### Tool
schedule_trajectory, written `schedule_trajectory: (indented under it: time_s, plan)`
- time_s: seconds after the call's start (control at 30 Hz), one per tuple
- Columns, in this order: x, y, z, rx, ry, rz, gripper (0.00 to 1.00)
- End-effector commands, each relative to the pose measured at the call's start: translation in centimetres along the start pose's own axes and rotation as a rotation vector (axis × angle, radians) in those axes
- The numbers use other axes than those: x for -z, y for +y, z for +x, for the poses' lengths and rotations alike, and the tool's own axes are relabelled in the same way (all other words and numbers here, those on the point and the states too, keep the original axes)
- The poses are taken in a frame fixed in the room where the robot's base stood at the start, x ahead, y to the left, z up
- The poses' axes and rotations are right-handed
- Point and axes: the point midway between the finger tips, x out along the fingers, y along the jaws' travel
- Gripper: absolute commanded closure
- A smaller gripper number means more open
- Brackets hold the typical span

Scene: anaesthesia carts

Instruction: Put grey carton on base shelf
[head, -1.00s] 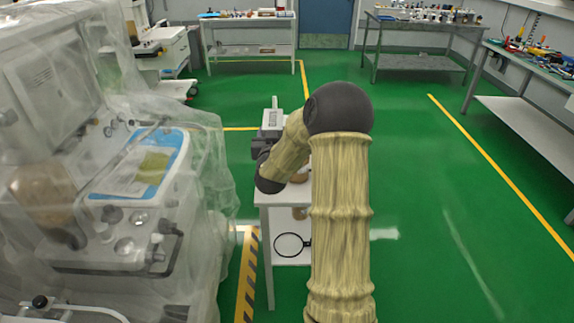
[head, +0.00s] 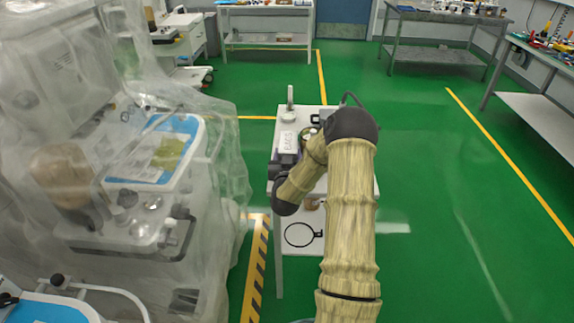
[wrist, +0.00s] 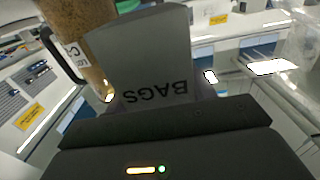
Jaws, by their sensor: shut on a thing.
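The grey carton (head: 288,142), marked BAGS, is held in my gripper (head: 285,162) above the left part of the white cart's top (head: 310,112). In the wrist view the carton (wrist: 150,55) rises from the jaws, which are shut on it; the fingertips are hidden. The cart's lower shelf (head: 292,258) shows below, partly hidden by my arm. A black ring with a handle (head: 303,235) lies on it, and a small brown thing (head: 311,204) is near my arm.
A draped anaesthesia machine (head: 150,200) stands close on the left of the cart. A brown, cork-textured labelled thing (wrist: 85,30) is beside the carton in the wrist view. Several things stand on the cart top, partly hidden. The green floor (head: 440,220) on the right is clear.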

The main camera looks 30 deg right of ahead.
Motion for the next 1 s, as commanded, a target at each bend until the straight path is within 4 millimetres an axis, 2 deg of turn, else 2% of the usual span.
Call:
schedule_trajectory:
  time_s: [0.07, 0.33, 0.77, 0.8, 0.87, 1.0]
  plan:
    - [-0.3, 0.0, 0.0, 0.0, 0.001, 0.0, 0.79]
    - [-3.5, -0.3, -0.1, 0.005, 0.0, 0.002, 0.79]
    - [-4.2, -0.4, -0.1, 0.005, 0.003, 0.0, 0.79]
    - [-4.2, -0.3, -0.1, 0.005, 0.0, 0.0, 0.38]
    - [-4.2, -0.3, -0.1, 0.005, 0.0, 0.0, 0.26]
    - [-4.2, -0.3, -0.1, 0.005, -0.001, 0.0, 0.24]
